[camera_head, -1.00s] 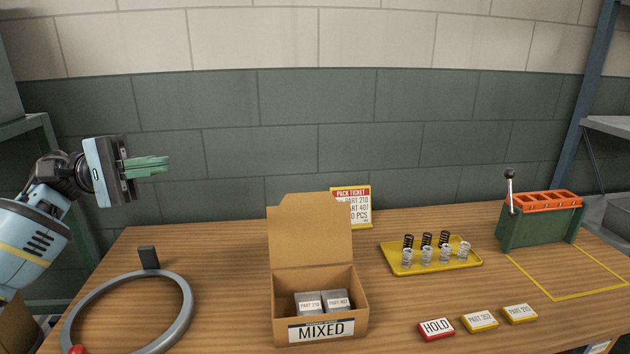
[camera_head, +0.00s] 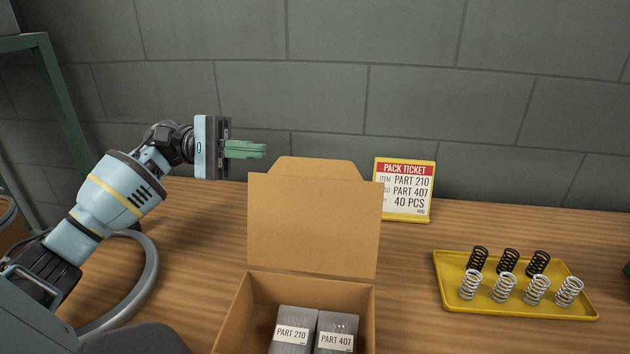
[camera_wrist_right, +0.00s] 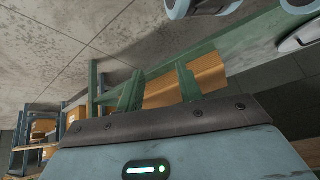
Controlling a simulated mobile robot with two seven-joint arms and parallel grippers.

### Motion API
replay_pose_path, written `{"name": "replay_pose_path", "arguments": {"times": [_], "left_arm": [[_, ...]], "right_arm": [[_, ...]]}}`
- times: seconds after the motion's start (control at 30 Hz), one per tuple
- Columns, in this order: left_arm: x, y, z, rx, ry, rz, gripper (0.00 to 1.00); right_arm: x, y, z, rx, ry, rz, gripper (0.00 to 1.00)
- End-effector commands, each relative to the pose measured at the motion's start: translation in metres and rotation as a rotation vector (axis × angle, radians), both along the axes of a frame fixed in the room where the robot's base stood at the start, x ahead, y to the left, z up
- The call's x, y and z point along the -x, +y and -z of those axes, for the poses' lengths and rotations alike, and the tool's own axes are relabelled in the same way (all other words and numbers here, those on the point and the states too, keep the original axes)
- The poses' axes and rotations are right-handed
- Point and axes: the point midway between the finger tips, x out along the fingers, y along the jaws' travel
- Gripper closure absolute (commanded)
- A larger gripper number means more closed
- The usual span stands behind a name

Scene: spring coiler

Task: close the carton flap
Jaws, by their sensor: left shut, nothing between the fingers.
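The brown cardboard carton (camera_head: 228,318) stands open on the wooden table at the lower middle of the head view. Its flap (camera_head: 313,225) stands up at the back edge, leaning slightly back. Two grey packs, PART 210 (camera_head: 291,336) and PART 407 (camera_head: 337,338), sit inside. My left gripper (camera_head: 262,151) has green fingers, shut and empty. It is in the air left of the flap's top edge, seemingly apart from it. In the right wrist view, my right gripper (camera_wrist_right: 158,82) shows two green fingers spread apart with nothing between them; the carton is not identifiable there.
A yellow pack ticket stand (camera_head: 405,190) is behind the carton to the right. A yellow tray (camera_head: 447,290) with several black and white springs lies to the right. A grey ring (camera_head: 150,275) lies at left, partly behind my left arm. Bare table separates carton and tray.

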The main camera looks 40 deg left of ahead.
Motion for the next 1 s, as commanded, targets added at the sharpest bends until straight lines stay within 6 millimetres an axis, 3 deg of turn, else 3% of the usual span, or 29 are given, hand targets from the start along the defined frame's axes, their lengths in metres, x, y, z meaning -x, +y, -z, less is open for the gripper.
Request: {"name": "replay_pose_path", "arguments": {"times": [0.1,0.47,1.0], "left_arm": [[-0.001,0.0,0.011,0.0,0.008,0.0,1.0],[-0.005,-0.012,0.006,0.0,0.005,0.001,1.0],[-0.032,-0.095,-0.004,0.0,0.003,0.002,1.0]], "right_arm": [[-0.002,0.0,0.004,-0.002,-0.005,0.0,0.64],[-0.008,0.001,-0.004,-0.003,-0.019,0.001,0.64],[-0.004,0.001,-0.024,-0.001,-0.017,0.0,0.64]]}}
